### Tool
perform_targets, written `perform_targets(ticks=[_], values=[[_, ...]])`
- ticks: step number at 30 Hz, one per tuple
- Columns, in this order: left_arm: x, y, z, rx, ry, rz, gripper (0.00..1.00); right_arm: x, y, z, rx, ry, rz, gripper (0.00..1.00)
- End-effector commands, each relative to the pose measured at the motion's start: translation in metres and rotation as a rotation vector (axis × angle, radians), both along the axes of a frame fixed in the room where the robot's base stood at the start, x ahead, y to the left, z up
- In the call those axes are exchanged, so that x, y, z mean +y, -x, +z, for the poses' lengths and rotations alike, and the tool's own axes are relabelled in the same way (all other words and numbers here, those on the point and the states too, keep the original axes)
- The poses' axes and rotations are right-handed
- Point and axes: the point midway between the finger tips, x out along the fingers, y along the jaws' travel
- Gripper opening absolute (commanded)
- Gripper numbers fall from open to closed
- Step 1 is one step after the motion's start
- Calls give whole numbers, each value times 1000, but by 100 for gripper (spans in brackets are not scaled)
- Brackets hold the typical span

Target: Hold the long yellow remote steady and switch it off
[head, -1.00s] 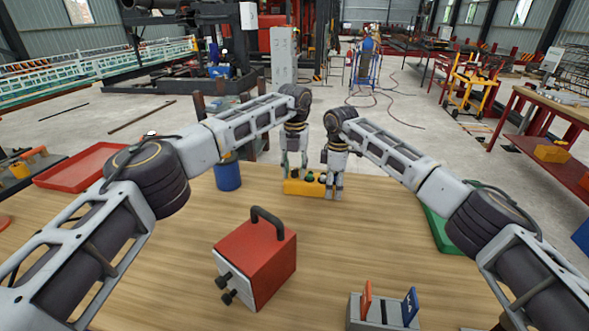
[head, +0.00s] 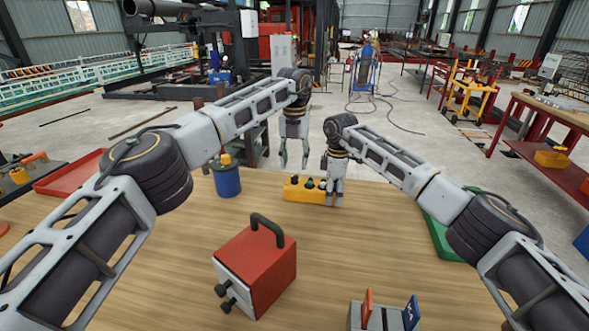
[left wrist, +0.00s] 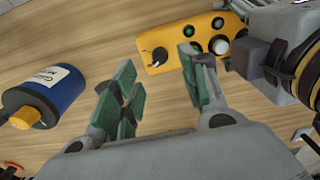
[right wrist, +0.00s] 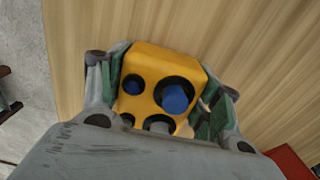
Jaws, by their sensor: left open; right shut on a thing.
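The long yellow remote (head: 292,192) lies near the far edge of the wooden table. In the left wrist view the remote (left wrist: 182,52) has a black rotary knob (left wrist: 159,55) at its left end, then green and white buttons. My right gripper (head: 334,196) is shut on the remote's right end. In the right wrist view its fingers flank the yellow body (right wrist: 170,60), which shows blue buttons (right wrist: 174,97) there. My left gripper (head: 293,162) is open and empty, above and beyond the remote's left end. Its fingers (left wrist: 155,78) are apart, clear of the knob.
A blue can with a yellow cap (head: 228,181) stands left of the remote. A red box with a black handle (head: 258,265) is nearer, and a grey holder (head: 383,316) sits at the front. A green tray (head: 438,238) is at right, a red tray (head: 75,172) at left.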

Motion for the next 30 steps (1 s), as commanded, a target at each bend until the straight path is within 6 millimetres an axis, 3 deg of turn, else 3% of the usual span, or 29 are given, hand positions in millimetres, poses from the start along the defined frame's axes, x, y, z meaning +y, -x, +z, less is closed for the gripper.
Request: perform_targets(ticks=[6,12,30], values=[[-1,0,33,-2,0,1,44,0,0,0,0,0,0,27],[0,0,50,-1,0,1,44,0,0,0,0,0,0,27],[0,0,58,1,0,0,44,0,0,0,0,0,0,27]])
